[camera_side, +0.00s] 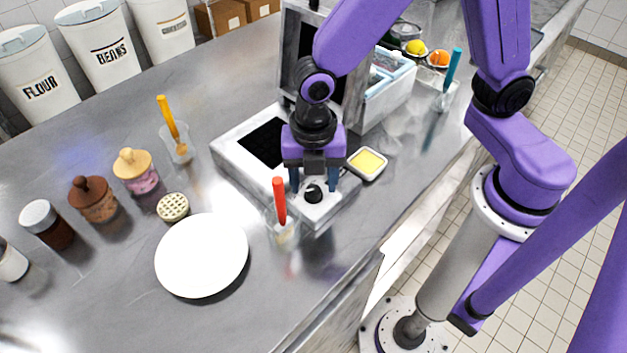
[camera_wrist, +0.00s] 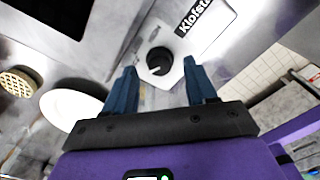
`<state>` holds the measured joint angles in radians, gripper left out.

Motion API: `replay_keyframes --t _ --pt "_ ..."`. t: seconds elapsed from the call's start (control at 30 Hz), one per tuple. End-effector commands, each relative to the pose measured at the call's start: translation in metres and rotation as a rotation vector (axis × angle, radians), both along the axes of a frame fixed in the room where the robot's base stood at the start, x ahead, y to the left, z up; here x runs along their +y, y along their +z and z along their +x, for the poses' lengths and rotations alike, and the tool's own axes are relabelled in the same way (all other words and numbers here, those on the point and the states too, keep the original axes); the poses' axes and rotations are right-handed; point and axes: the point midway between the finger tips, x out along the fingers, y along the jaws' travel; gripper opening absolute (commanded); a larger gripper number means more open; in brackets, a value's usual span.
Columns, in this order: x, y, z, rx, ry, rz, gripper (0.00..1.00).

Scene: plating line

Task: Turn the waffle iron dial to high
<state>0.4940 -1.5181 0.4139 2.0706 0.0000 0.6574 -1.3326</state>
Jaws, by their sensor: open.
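The waffle iron (camera_side: 232,139) is a pale box with dark plates and a raised lid, standing on the steel counter. Its black round dial (camera_side: 313,193) sits on a white panel at the front; in the wrist view the dial (camera_wrist: 159,61) shows a pale pointer mark, but I cannot read its setting. My gripper (camera_side: 313,186) is open with blue fingers pointing down at the dial. In the wrist view the fingertips of my gripper (camera_wrist: 159,68) lie on either side of the dial, apart from it.
A glass with a red-handled tool (camera_side: 281,205) stands close left of my gripper. A small dish of yellow stuff (camera_side: 367,162) is to its right. A white plate (camera_side: 202,255) and a round waffle (camera_side: 173,207) lie left.

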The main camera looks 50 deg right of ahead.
Motion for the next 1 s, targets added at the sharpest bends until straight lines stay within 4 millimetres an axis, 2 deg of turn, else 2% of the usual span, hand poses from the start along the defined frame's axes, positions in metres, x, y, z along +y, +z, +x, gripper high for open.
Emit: replay_keyframes --t 0.17,0.47,0.5,0.67,1.0 --pt "-0.0004 -0.0117 -0.0001 0.0 -0.001 0.0 0.56" --pt "-0.0003 -0.0136 -0.0001 -0.001 -0.001 0.001 0.56" --pt "-0.0002 -0.0135 -0.0001 -0.001 -0.001 0.001 0.53" --pt "-0.0003 -0.0134 -0.0001 0.0 -0.001 0.0 0.01" --pt "0.0 -0.0131 -0.0003 0.0 -0.032 0.0 0.0"
